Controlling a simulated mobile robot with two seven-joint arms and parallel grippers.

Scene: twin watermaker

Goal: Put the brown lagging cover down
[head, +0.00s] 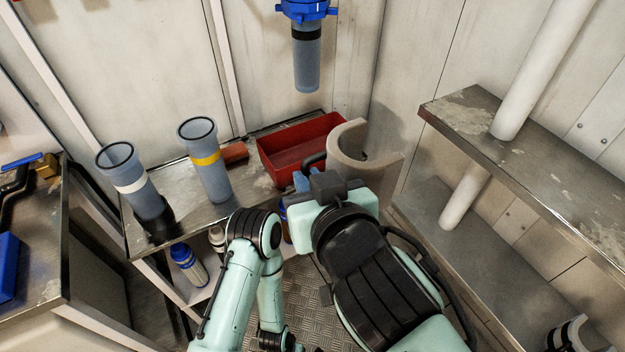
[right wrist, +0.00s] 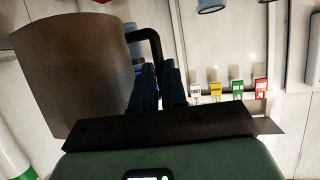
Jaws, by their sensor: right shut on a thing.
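The lagging cover (head: 390,169) is a beige-brown curved half shell with a dark handle (head: 312,160). It is beside the right end of the red tray, in front of the back corner. My right gripper (head: 303,180) is shut on its handle; my own wrist hides part of the grip. In the right wrist view the cover (right wrist: 72,75) shows as a brown curved wall left of the blue fingers (right wrist: 157,88). I cannot tell whether its underside touches anything. My left arm is at the bottom middle, and its gripper is out of view.
The red tray (head: 297,168) stands on the worn metal bench (head: 160,215). Two grey filter housings stand left of it, one with a white band (head: 133,187), one yellow (head: 207,160). A blue-capped housing (head: 307,60) hangs above. A metal shelf (head: 540,170) with a white pipe is right.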

